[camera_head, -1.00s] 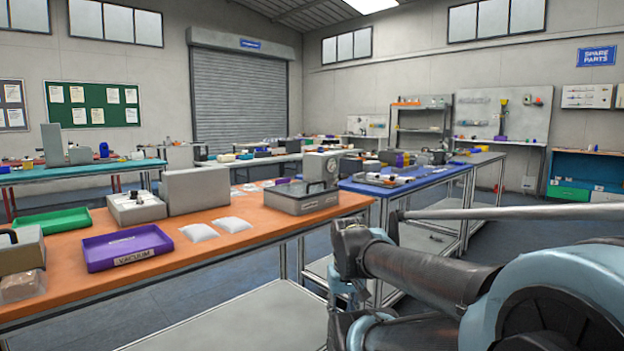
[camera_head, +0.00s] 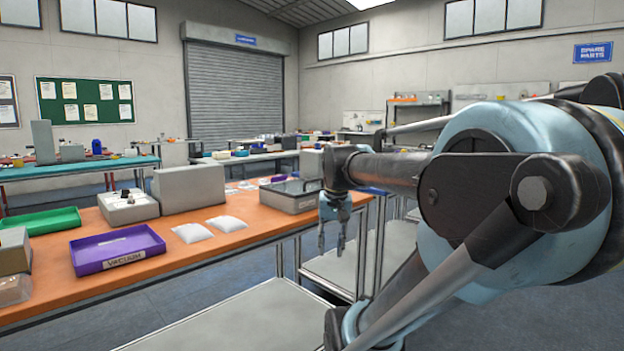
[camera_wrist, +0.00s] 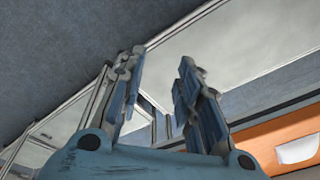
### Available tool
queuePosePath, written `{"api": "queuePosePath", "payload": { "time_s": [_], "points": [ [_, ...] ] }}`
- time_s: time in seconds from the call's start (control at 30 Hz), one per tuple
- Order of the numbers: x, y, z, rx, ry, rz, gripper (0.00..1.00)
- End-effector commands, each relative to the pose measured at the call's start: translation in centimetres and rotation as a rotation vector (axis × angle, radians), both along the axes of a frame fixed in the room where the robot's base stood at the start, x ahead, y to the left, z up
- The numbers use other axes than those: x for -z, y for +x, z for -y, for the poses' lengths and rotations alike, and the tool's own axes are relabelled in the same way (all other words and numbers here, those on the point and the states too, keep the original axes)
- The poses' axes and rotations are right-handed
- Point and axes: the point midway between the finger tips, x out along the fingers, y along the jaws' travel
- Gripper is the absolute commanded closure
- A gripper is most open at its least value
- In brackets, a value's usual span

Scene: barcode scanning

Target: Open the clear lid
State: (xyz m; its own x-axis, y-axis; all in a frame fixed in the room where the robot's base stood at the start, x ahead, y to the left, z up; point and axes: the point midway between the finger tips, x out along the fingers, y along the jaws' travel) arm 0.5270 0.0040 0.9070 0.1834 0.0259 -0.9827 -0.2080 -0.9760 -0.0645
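A grey box (camera_head: 296,204) with a dark, glassy-looking top (camera_head: 291,187) sits at the right end of the orange table. That top appears to be the clear lid and looks flat and closed, though it is small in view. My arm hides the box's right side. My gripper (camera_head: 332,246) points down just right of the box, in front of the table's right end and apart from the lid. In the wrist view my gripper (camera_wrist: 162,57) has its two fingers apart with nothing between them. The lid is not seen in the wrist view.
The orange table (camera_head: 245,250) also holds white packets (camera_head: 193,232), a purple tray (camera_head: 117,249), a green tray (camera_head: 42,221), and a grey device (camera_head: 128,206). The table's orange edge (camera_wrist: 263,150) shows at right in the wrist view.

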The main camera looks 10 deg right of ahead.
Motion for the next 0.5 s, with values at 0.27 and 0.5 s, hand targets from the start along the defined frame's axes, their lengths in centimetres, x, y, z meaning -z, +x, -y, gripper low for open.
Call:
{"api": "queuePosePath", "payload": {
  "time_s": [0.27,0.5],
  "points": [
    [-10.8,8.9,0.2,0.195,0.060,-0.017,0.69],
    [-18.6,16.5,0.5,0.364,0.111,-0.033,0.69]
  ]
}}
